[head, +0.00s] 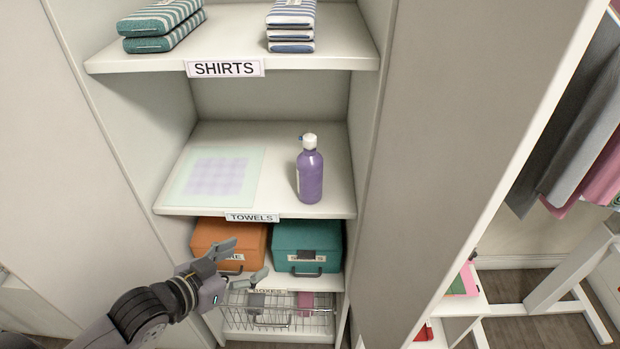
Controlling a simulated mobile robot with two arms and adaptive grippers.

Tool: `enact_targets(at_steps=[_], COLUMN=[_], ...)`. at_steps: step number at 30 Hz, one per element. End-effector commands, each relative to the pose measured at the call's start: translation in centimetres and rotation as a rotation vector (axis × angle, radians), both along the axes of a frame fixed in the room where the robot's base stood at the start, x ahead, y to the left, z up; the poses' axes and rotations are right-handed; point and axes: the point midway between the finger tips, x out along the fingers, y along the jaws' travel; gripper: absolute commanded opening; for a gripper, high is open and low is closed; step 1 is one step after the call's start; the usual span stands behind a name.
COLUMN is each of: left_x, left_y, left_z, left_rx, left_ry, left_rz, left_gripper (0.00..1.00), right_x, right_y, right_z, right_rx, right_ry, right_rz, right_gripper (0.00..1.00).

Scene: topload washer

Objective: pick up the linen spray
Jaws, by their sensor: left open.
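The linen spray (310,175) is a purple bottle with a white cap. It stands upright near the right side of the middle shelf (275,198), which carries a TOWELS label. My left gripper (250,258) comes in from the lower left, below and to the left of the spray. It is open and empty, in front of the orange box, with clear space between it and the bottle. My right gripper is not in view.
A flat checked cloth (215,174) lies on the left of the same shelf. Folded striped shirts (165,22) are on the shelf above. An orange box (230,240), a teal box (307,248) and a wire basket (280,316) are below. Side walls bound the shelf.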

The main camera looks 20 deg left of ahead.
Motion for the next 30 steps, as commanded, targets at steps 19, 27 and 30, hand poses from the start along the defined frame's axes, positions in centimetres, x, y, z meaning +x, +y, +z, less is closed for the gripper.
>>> enact_targets(at_steps=[19, 27, 30], left_x=[5.2, 7.6, 8.6], left_y=[0.1, -1.3, -1.9], left_z=[13.3, 13.3, 13.4], left_rx=[-0.234, -0.234, -0.234], left_ry=[-0.427, -0.427, -0.426], left_rz=[-0.18, -0.18, -0.181], left_gripper=[0.69, 0.69, 0.69], right_x=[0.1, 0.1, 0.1], right_y=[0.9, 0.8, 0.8], right_z=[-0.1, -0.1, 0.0], right_rx=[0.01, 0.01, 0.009], right_ry=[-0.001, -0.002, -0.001], right_rz=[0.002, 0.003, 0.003], right_gripper=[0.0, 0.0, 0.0])
